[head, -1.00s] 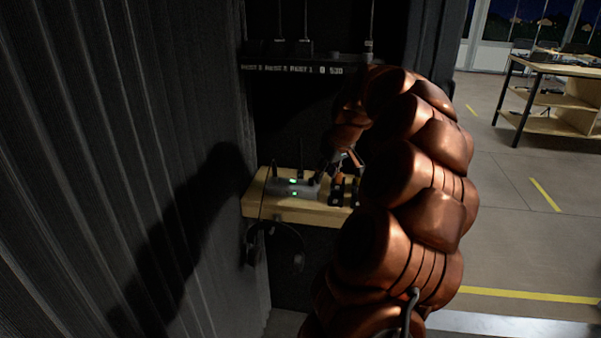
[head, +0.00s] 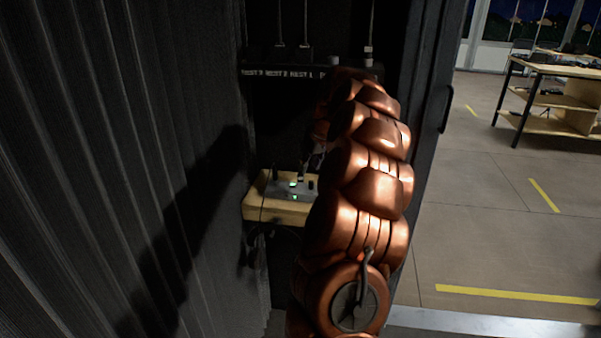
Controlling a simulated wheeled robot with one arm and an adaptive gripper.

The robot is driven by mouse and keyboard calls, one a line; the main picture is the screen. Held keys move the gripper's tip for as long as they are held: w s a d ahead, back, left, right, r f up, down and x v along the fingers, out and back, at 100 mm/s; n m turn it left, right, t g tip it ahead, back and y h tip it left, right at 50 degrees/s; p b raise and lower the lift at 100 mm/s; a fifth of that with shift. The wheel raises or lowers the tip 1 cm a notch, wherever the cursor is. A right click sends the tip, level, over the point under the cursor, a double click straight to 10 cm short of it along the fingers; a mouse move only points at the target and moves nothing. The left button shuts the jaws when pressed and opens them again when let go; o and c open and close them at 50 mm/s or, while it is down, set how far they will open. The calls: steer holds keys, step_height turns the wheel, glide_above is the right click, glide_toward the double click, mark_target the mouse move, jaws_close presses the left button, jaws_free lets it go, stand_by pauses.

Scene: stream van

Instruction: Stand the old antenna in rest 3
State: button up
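A grey box with green lights (head: 284,190) sits on the lower wooden shelf. A thin dark upright piece (head: 304,170) shows at its back edge; I cannot tell whether it is the old antenna. My gripper (head: 314,162) is low beside that piece, mostly hidden behind my copper arm, so its fingers and any hold are unclear. The upper dark rack (head: 290,71) carries the labels rest 3, rest 2 and rest 1 from left to right. Thin rods stand above rest 2 (head: 279,30) and rest 1 (head: 305,30). No rod shows above the rest 3 label (head: 252,72).
Another rod (head: 369,40) stands at the rack's right end. The wooden shelf (head: 262,210) has a dark item hanging below it (head: 250,250). A ribbed dark wall (head: 120,170) is close on the left. Open floor (head: 500,230) and a workbench (head: 560,90) lie to the right.

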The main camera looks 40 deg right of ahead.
steer(key=shift+w+d+f+p, duration=0.2)
steer(key=shift+w+f, duration=0.25)
steer(key=shift+w, duration=0.35)
steer(key=shift+w+d+f+p, duration=0.1)
steer(key=shift+w+f+p, duration=0.1)
steer(key=shift+w+f, duration=0.4)
steer(key=shift+w+d+f+p, duration=0.1)
steer(key=shift+w+f+p, duration=0.15)
steer(key=shift+w, duration=0.7)
jaws_close()
